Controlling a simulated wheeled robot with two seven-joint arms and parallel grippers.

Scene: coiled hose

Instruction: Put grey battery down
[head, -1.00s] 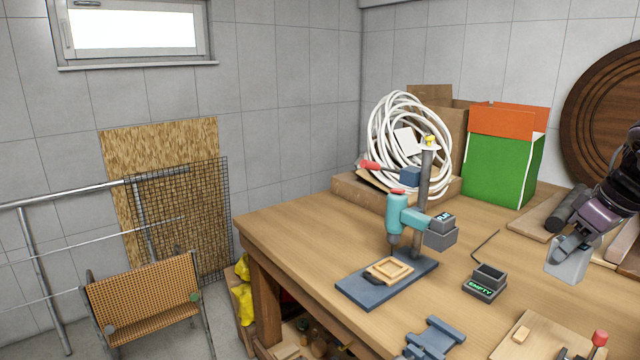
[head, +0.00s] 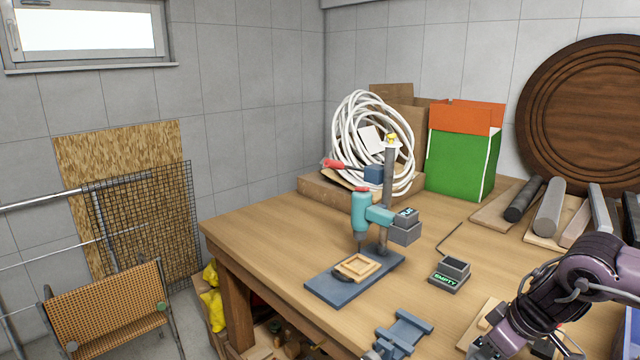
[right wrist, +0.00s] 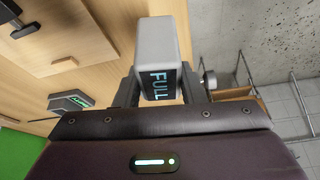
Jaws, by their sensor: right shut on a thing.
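In the right wrist view a light grey battery (right wrist: 160,42) marked FULL sits between the fingers of my right gripper (right wrist: 163,88), which is shut on it. In the head view my right gripper (head: 488,346) is low at the right, near the front of the bench; the held battery cannot be made out there. A dark grey dock-like block (head: 449,276) marked EMPTY stands on the bench, apart from the gripper. Another grey block (head: 404,232) is on the back of the teal drill (head: 368,214). My left gripper is not in view.
A white coiled hose (head: 348,130), a green-orange box (head: 462,160) and several bars stand behind. The bench's left part is clear.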

